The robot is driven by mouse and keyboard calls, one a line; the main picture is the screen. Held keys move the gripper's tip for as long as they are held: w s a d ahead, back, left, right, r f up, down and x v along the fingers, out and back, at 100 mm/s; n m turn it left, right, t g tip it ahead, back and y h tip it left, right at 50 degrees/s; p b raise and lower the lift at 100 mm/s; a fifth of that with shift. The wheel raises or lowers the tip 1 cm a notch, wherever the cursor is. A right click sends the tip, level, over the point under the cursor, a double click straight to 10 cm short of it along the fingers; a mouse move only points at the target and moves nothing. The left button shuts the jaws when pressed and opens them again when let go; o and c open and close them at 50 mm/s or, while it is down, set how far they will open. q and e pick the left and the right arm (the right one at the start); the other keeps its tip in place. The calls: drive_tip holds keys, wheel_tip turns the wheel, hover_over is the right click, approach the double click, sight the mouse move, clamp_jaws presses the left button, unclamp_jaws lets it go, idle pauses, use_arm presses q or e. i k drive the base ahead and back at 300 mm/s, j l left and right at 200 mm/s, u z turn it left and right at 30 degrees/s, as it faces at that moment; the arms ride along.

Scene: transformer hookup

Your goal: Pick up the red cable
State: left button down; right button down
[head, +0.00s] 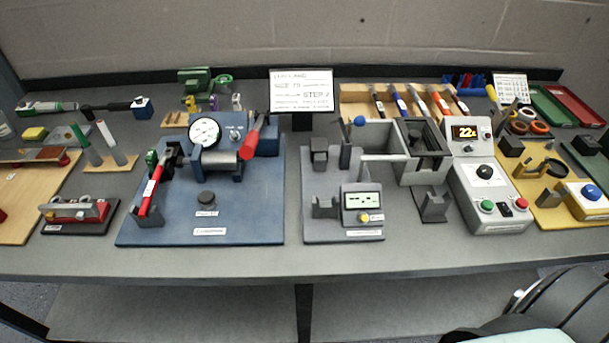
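A thin red rod-like piece with a white label (152,189), which looks like the red cable, rests tilted on the left side of the blue base plate (255,228). Its lower end sits near a small dark holder, and its upper end is near a green-and-black part. I cannot tell for sure that it is a cable. A thicker red handle (252,138) belongs to the press with the round dial gauge (204,132) on the same plate. Neither gripper shows. Only dark arm parts that look like mine show at the lower right, away from the red piece.
A grey test fixture (343,222) stands in the middle, and a control box with a display reading "22" (485,185) stands right of it. A wooden rack (357,100) holds several coloured-handled tools at the back. The table's front strip (300,262) is clear.

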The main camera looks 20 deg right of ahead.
sight(150, 193)
drive_tip(key=k+j+z, duration=0.1)
drive_tip(key=j+z, duration=0.3)
drive_tip(key=k+j+z, duration=0.2)
drive_tip(key=z, duration=0.2)
drive_tip(key=k+j+z, duration=0.2)
drive_tip(key=j+z, duration=0.2)
